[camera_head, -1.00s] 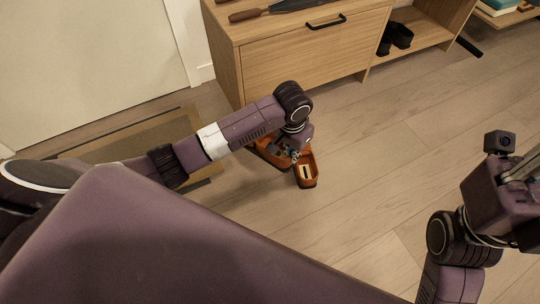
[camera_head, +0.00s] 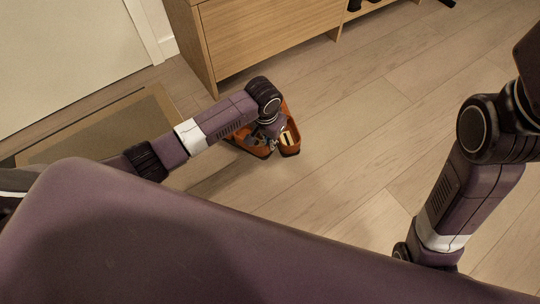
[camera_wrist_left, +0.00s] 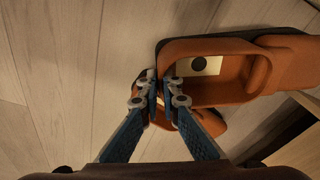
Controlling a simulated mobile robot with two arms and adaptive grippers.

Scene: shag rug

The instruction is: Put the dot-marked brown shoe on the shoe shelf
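The dot-marked brown shoe (camera_wrist_left: 261,70) is orange-brown with a dark sole; its pale insole patch bears a black dot in the left wrist view. It also shows in the head view (camera_head: 291,139). My left gripper (camera_wrist_left: 161,84) has its fingers close together on either side of the shoe's end wall, one inside the opening and one outside. The head view shows this gripper (camera_head: 270,139) partly hidden by its wrist. A second brown shoe (camera_head: 251,147) lies just left, partly covered by my gripper. The shoe shelf (camera_head: 366,8) shows only its lower edge at the top.
A wooden cabinet (camera_head: 262,38) with a drawer front stands behind the shoes. A mat (camera_head: 110,132) lies on the floor at left, by a white door (camera_head: 60,60). The plank floor (camera_head: 345,130) is clear right of the shoes.

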